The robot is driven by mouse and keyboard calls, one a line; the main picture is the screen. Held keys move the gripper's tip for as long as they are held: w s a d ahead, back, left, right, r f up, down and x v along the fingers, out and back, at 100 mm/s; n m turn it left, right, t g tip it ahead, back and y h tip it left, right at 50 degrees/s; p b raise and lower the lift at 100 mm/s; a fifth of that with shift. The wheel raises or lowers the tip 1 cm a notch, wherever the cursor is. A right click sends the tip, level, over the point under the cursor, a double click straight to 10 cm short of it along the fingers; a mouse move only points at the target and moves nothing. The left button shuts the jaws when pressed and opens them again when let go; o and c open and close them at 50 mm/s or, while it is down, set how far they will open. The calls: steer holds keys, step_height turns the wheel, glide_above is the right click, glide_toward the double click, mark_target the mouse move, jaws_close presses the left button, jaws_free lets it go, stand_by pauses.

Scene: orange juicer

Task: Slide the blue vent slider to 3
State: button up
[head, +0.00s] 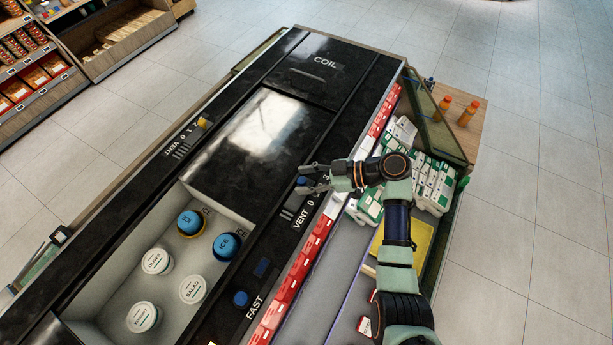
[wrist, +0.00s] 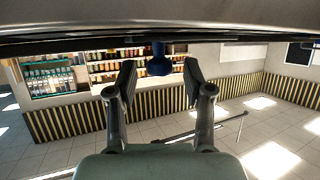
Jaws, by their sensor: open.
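The blue vent slider (head: 302,181) is a small blue knob on the black counter rail, at the upper end of its grooved strip, near the printed VENT 0 label (head: 303,216). A 3 shows on the rail close by, partly covered by my gripper. My gripper (head: 308,180) is at the slider with its fingers apart. In the wrist view the blue knob (wrist: 158,64) shows between the two open fingertips (wrist: 158,78), with gaps on both sides. Whether a finger touches the knob cannot be told.
A yellow vent slider (head: 203,122) sits on the far rail. Several lidded tubs (head: 190,222) stand in the open well. Cartons (head: 432,180) and orange bottles (head: 467,113) are at the right.

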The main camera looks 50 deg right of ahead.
steer(key=shift+w+f, duration=0.1)
jaws_close()
stand_by(0.4)
